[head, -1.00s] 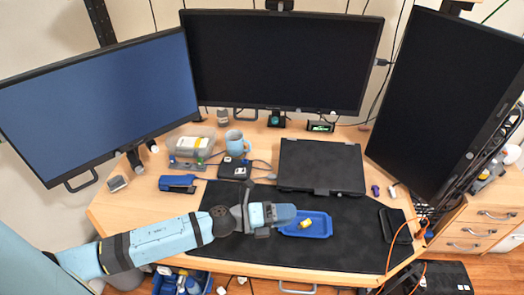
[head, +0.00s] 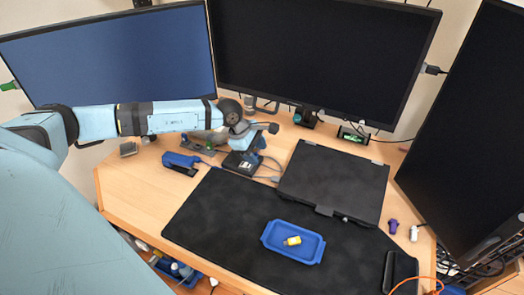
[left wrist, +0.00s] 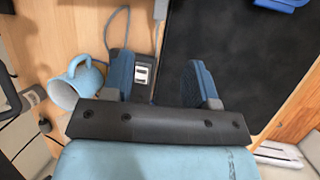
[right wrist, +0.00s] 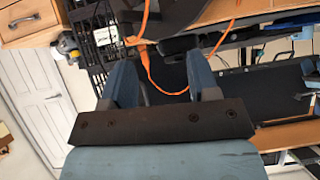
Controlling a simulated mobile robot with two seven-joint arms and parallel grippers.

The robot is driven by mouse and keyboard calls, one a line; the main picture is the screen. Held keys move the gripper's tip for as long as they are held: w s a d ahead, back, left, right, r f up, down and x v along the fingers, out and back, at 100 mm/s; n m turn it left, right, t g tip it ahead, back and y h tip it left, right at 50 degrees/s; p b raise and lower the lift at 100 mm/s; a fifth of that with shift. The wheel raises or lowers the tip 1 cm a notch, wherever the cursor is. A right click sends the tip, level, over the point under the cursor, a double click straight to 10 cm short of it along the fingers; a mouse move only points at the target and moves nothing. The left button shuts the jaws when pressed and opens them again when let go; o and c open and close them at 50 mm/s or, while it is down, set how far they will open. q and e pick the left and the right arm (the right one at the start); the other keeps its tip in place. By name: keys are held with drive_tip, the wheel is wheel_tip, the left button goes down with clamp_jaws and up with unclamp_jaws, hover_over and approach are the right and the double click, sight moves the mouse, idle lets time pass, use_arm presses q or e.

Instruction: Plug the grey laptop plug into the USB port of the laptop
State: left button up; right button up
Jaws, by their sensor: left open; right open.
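The black laptop (head: 333,182) lies closed at the back of the black desk mat. A grey cable with what looks like a small grey plug (left wrist: 160,10) shows at the top of the left wrist view, beside the mat edge. My left gripper (head: 241,163) is open and points down over a small black box with white-framed sockets (left wrist: 144,74). The box shows between its fingers (left wrist: 158,80), and I cannot tell whether they touch it. My right gripper (right wrist: 162,80) is open and empty, seen only in the right wrist view. The laptop's USB port cannot be made out.
A blue tray (head: 268,238) with a yellow item (head: 292,240) is on the mat (head: 220,215). A blue stapler-like object (head: 181,161) stands left of the box. A blue mug (left wrist: 77,82) is close to my left gripper. Monitors (head: 320,50) line the back.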

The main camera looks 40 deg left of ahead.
sight(275, 178)
use_arm(q)
drive_tip(key=x, duration=1.3)
drive_tip(key=shift+f, duration=0.25)
clamp_jaws()
drive_tip(key=c, duration=0.7)
unclamp_jaws()
clamp_jaws()
drive_tip(key=shift+w+d, duration=0.1)
